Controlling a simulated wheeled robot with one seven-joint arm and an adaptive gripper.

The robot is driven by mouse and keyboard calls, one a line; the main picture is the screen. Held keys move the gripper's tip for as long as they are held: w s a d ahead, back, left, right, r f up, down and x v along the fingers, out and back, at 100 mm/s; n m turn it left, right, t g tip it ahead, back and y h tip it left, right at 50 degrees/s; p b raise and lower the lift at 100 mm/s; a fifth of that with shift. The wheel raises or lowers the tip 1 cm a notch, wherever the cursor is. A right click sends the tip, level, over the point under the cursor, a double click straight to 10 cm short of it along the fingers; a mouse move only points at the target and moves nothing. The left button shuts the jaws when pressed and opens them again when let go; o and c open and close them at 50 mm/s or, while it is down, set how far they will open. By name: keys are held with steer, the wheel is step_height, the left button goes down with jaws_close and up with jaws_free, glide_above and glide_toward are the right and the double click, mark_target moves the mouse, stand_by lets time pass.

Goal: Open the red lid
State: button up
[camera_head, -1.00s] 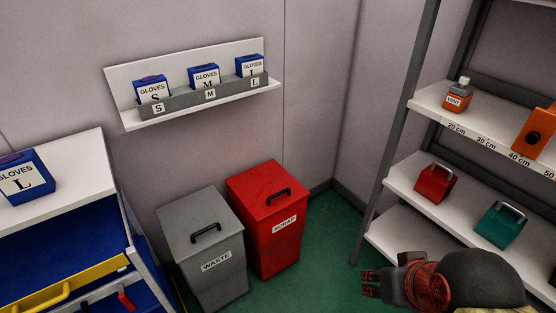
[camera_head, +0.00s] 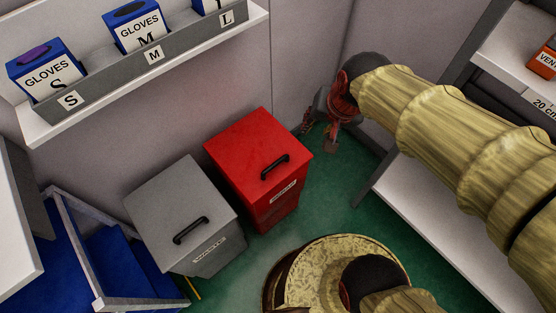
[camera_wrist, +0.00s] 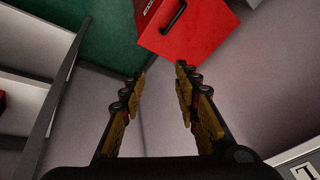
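The red lid (camera_head: 257,143) with a black handle (camera_head: 275,166) lies closed on the red scrap bin, left of my gripper in the head view. In the wrist view the red lid (camera_wrist: 200,28) is at the top, upside down, beyond the fingertips, with its handle (camera_wrist: 174,17) near the upper edge. My gripper (camera_head: 318,138) is to the right of the bin, near the wall, apart from the lid. In the wrist view my gripper (camera_wrist: 160,70) has its two fingers spread with nothing between them.
A grey waste bin (camera_head: 185,215) with its own handle stands directly left of the red bin. A shelf with glove boxes (camera_head: 140,60) is on the wall above. A shelving rack (camera_head: 425,205) is on the right. Green floor (camera_head: 325,205) is clear right of the red bin.

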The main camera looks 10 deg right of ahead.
steer(key=w+a+f+m+g, duration=0.1)
steer(key=w+a+f+m, duration=0.15)
steer(key=f, duration=0.45)
steer(key=w+a+f+m+g, duration=0.1)
steer(key=w+a+f+m, duration=0.2)
steer(key=f, duration=0.5)
steer(key=m+b, duration=0.2)
glide_above(276, 164)
steer(key=s, duration=0.1)
steer(key=s+d+f+x, duration=0.1)
steer(key=s+x, duration=0.1)
steer(key=x, duration=0.9)
steer(key=shift+g, duration=0.3)
steer(key=f+b, duration=0.1)
steer(key=f, duration=0.3)
steer(key=f+b, duration=0.1)
steer(key=f, duration=0.2)
steer(key=shift+w+b, duration=0.3)
steer(key=shift+b, duration=0.05)
steer(key=shift+c, duration=0.8)
jaws_close()
